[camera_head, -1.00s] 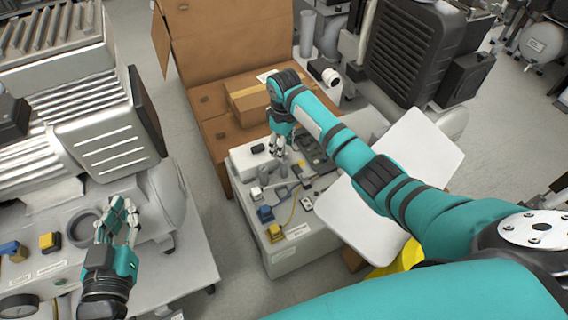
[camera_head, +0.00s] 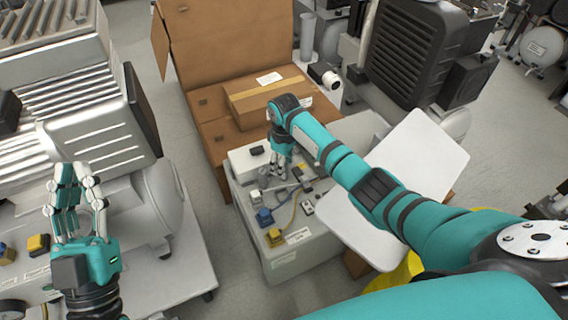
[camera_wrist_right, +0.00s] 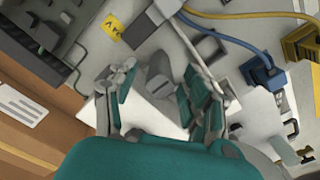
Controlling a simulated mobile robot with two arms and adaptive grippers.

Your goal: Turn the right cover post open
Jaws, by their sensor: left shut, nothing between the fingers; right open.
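A pale grey control unit (camera_head: 285,262) stands at the middle, with small fittings on its top. My right gripper (camera_head: 279,172) points down over that top. In the right wrist view the open right gripper (camera_wrist_right: 158,88) has a grey upright post-like piece (camera_wrist_right: 159,70) between its fingers. I take this for the cover post, but cannot tell whether the fingers touch it. A pale flat surface lies below it, partly hidden by the gripper. My left gripper (camera_head: 77,182) is shut and empty, raised in front of the silver compressor at the left.
A blue connector (camera_head: 265,216) and yellow connector (camera_head: 274,237) with cables sit on the unit's front part. A cardboard box (camera_head: 268,101) is behind it. A white panel (camera_head: 425,150) is close on the right, under my right arm. Bare floor lies left of the unit.

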